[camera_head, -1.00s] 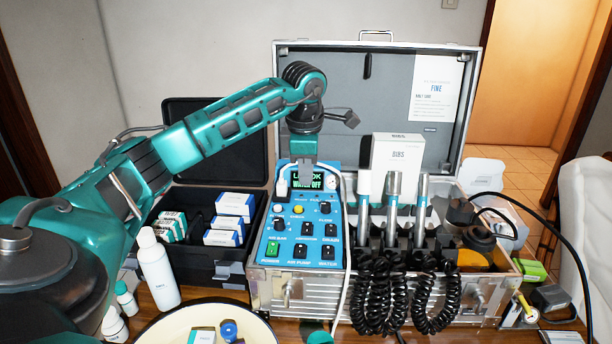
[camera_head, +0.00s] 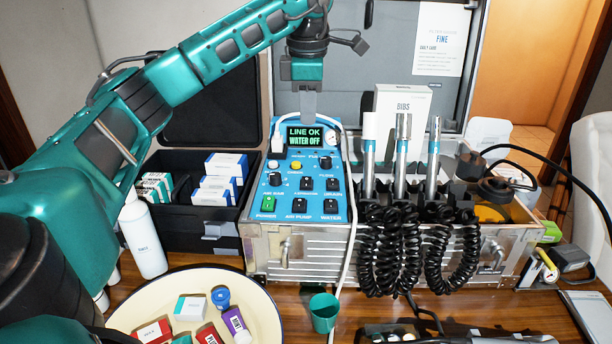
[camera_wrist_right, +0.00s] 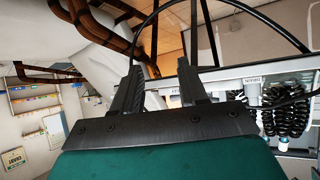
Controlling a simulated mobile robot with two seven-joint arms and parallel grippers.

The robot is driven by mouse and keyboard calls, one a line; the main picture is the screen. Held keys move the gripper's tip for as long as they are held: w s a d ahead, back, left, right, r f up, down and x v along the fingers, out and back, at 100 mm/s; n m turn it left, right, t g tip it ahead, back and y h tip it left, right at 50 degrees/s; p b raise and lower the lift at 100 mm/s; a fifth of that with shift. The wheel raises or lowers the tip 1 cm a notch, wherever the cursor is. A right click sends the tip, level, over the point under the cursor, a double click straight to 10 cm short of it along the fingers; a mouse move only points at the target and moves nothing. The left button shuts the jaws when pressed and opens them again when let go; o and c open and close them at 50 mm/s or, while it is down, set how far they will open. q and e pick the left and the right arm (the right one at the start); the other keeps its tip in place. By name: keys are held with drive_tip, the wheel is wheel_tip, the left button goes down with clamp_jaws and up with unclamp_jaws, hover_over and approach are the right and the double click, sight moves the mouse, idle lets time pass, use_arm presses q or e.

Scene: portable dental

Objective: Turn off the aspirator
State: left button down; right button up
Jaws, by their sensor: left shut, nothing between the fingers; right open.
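The blue control panel (camera_head: 262,222) of the dental case carries a lit screen (camera_head: 304,137) reading "LINE OK" and "WATER OFF". Below the screen are knobs and several rocker switches. The middle-row switch (camera_head: 306,183) has a small label that seems to read aspirator; its position is hard to tell. The power switch (camera_head: 268,203) is green. My left gripper (camera_head: 308,112) is shut and empty, pointing down in front of the screen's upper edge, apart from the switches. My right gripper (camera_wrist_right: 158,78) is open and empty in the right wrist view, with the case's coiled hoses to its right.
Three handpieces (camera_head: 401,155) stand in holders right of the panel, with black coiled cords below. A white tube runs along the panel's right edge. A round tray (camera_head: 262,325) with small boxes and a teal cup (camera_head: 323,312) are in front. A white bottle (camera_head: 145,240) stands left.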

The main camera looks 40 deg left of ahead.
drive_tip(key=shift+r, duration=0.2)
use_arm(q)
drive_tip(key=b, duration=0.2)
approach(308, 179)
drive_tip(key=f, duration=0.4)
drive_tip(key=w+f, duration=0.1)
drive_tip(key=f, duration=0.1)
drive_tip(key=shift+a+f, duration=0.35)
use_arm(e)
drive_tip(key=shift+w+a+f, duration=0.35)
drive_tip(key=shift+a+f, duration=0.15)
